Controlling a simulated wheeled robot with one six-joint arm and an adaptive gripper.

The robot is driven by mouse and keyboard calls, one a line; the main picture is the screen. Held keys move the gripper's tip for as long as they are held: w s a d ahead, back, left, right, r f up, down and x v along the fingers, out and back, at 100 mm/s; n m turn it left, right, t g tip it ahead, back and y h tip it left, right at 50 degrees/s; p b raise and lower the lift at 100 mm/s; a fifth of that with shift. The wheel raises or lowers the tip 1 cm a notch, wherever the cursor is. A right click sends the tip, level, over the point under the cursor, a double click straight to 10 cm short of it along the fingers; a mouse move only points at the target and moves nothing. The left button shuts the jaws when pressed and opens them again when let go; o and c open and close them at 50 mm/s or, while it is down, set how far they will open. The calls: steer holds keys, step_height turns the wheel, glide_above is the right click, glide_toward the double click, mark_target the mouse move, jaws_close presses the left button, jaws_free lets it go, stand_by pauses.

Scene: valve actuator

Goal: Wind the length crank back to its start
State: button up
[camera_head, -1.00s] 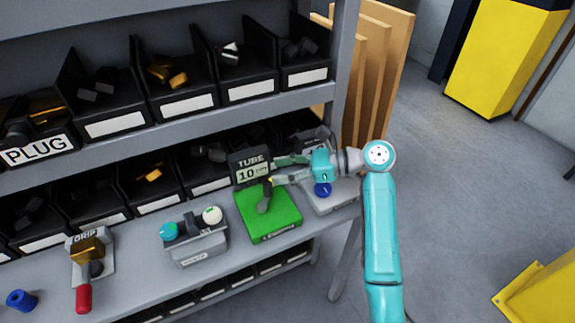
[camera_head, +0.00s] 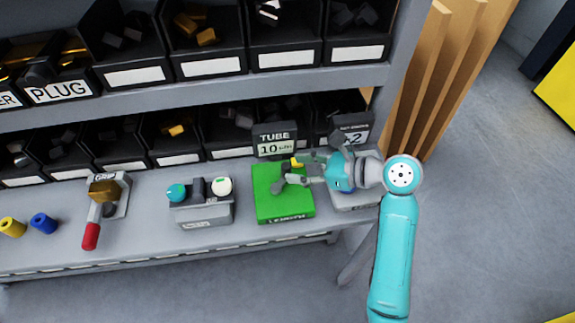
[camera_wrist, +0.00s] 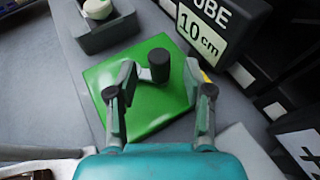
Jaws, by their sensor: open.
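The length crank is a dark grey arm with an upright black knob (camera_wrist: 159,66) on a green block (camera_head: 285,207) marked LENGTH. The green block also shows in the wrist view (camera_wrist: 150,112). The crank arm (camera_head: 278,188) shows in the head view, partly covered by my gripper. My gripper (camera_head: 294,171) is open over the block's right side. In the wrist view my gripper (camera_wrist: 166,80) has its fingers spread, with the knob in the gap towards the far side. I cannot tell whether a finger touches it. The display (camera_head: 275,142) behind reads TUBE 10 cm.
A grey box with a teal and a white knob (camera_head: 200,203) stands left of the block. Farther left is a red-handled lever (camera_head: 92,235). Black bins (camera_head: 178,138) line the back under a shelf. A second display (camera_head: 352,131) stands right, behind my gripper.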

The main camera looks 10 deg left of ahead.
mark_target(286, 168)
steer(key=shift+x, duration=1.95)
steer(key=shift+c, duration=0.2)
jaws_close()
